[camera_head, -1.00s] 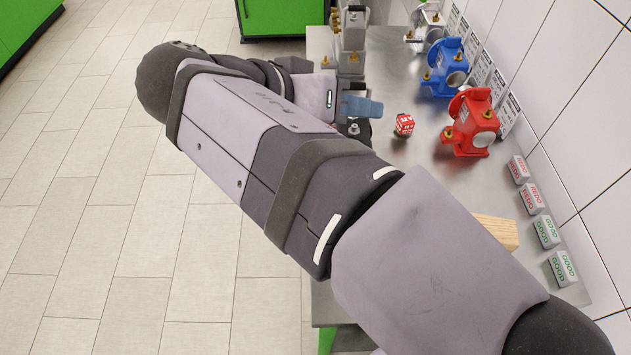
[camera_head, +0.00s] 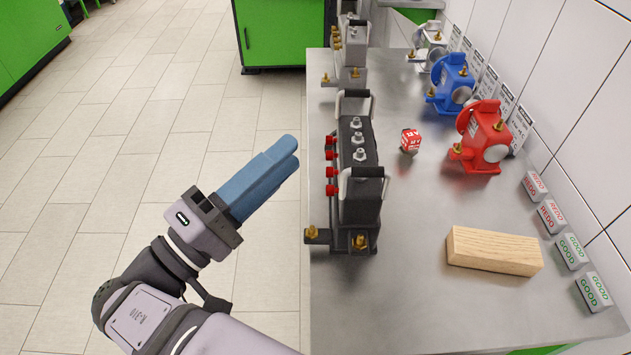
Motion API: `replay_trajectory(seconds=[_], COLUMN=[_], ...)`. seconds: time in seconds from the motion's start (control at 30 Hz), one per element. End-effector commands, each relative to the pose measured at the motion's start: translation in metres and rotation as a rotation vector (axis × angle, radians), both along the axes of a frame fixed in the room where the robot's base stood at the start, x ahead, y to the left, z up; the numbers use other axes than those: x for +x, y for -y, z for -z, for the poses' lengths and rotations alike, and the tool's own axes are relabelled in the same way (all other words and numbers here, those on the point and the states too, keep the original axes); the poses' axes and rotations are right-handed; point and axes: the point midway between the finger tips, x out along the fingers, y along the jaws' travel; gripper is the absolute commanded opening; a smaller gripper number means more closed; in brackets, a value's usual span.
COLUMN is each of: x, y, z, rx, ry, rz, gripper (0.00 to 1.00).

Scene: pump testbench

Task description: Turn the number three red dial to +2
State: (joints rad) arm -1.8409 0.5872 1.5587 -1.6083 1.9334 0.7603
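A black manifold block (camera_head: 357,145) with metal handles stands near the table's left edge. Several small red dials (camera_head: 332,172) are in a row on its left side. Their numbers and settings are too small to read, so I cannot tell which one is number three. My gripper (camera_head: 293,150) has blue fingers that lie together, with nothing between them. It is over the floor side, left of the table edge, pointing up and right. It is a short way left of the dials and touches none of them.
The steel table (camera_head: 420,210) carries a wooden block (camera_head: 493,251), a red die-like cube (camera_head: 410,141), a red pump (camera_head: 482,138), a blue pump (camera_head: 451,83) and GOOD/REDO blocks (camera_head: 572,252) along the wall. A grey unit (camera_head: 350,50) stands behind the manifold. The floor left is clear.

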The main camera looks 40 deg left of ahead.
Motion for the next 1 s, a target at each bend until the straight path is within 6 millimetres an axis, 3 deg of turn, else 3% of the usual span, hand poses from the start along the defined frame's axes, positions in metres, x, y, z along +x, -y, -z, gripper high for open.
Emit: replay_trajectory(seconds=[0.03,0.1,0.2,0.33,0.67,1.0], x=[0.000,0.000,0.000,0.000,0.005,0.043], y=[-0.001,-0.001,0.000,0.000,0.000,0.001], z=[0.024,0.051,0.081,0.102,0.108,0.098], rx=[-0.010,-0.010,-0.005,0.001,0.004,0.003], ry=[0.002,0.002,0.001,-0.001,-0.001,-0.002], rz=[0.000,0.000,0.000,0.001,0.001,0.003], gripper=[0.33,0.33,0.33,0.33,0.33,0.33])
